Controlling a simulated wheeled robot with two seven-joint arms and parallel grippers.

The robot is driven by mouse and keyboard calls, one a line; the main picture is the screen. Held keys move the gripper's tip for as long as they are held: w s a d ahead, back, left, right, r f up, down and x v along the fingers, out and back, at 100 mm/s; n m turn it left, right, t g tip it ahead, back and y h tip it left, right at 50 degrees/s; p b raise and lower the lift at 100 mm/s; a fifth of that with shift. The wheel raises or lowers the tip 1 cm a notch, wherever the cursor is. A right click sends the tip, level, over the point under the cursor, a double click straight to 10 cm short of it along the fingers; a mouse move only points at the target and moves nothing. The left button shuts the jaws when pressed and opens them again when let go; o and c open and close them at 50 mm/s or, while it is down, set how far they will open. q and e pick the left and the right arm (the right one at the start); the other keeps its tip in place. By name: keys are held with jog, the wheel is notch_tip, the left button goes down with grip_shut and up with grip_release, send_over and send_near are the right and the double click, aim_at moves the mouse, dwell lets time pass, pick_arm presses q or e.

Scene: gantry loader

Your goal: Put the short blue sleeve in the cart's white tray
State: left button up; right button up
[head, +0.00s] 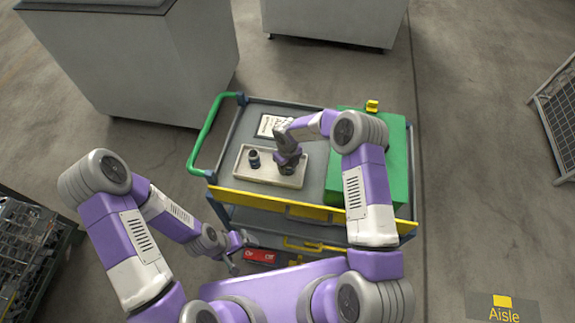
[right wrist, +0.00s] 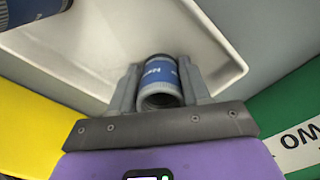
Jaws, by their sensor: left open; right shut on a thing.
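The white tray (head: 265,180) lies on the cart's top, left of the green box. My right gripper (head: 287,170) is over the tray's right part, pointing down. In the right wrist view it is shut on a blue sleeve (right wrist: 158,72) with white lettering, its open end facing the camera. The held sleeve is over or in the tray; I cannot tell whether it touches the floor. Another dark blue sleeve (head: 254,159) stands upright in the tray's left part; it also shows in the right wrist view (right wrist: 35,10). My left gripper (head: 238,254) is open and empty, low before the cart.
The green box (head: 398,165) fills the cart's right side, with a small yellow object (head: 372,105) at its far edge. A white sign (head: 269,125) lies behind the tray. A yellow strip (head: 240,199) runs along the cart's near edge. Large grey cabinets stand behind.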

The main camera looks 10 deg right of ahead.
jog(key=o, duration=1.3)
jog(key=shift+f, duration=0.1)
notch_tip(320, 180, up, 12)
jog(key=shift+r, duration=0.2)
jog(key=shift+s, duration=0.1)
